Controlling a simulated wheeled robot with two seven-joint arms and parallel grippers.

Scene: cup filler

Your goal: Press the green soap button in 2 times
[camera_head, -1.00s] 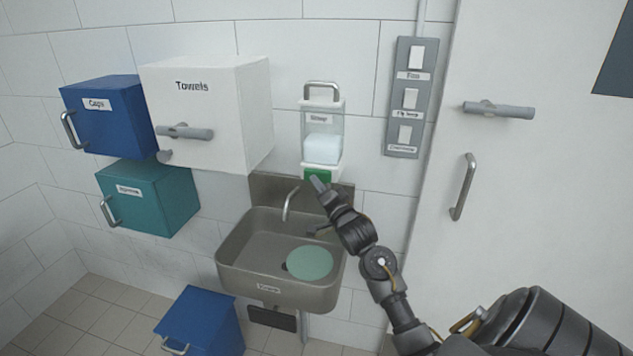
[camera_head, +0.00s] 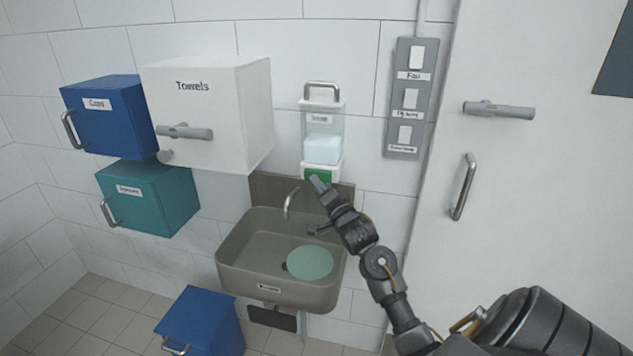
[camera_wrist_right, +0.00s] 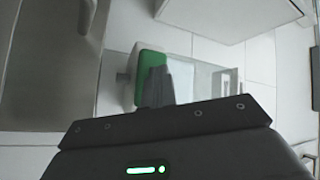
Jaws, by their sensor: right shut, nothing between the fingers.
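The green soap button (camera_head: 318,176) is on the lower front of the wall-mounted soap dispenser (camera_head: 322,127), above the sink. It also shows in the right wrist view (camera_wrist_right: 149,75), with the dark fingers in front of part of it. My right gripper (camera_head: 317,183) is shut and empty, its tips at the lower part of the button. I cannot tell whether they touch it or whether the button is pushed in. In the right wrist view the shut fingers (camera_wrist_right: 158,86) overlap the button's right side. My left gripper is not in view.
A metal sink (camera_head: 240,246) with a tap (camera_head: 290,203) and a green disc (camera_head: 310,262) lies below. A white towels box (camera_head: 215,110) hangs left of the dispenser. A switch panel (camera_head: 410,70) and a door (camera_head: 520,190) with handles are on the right.

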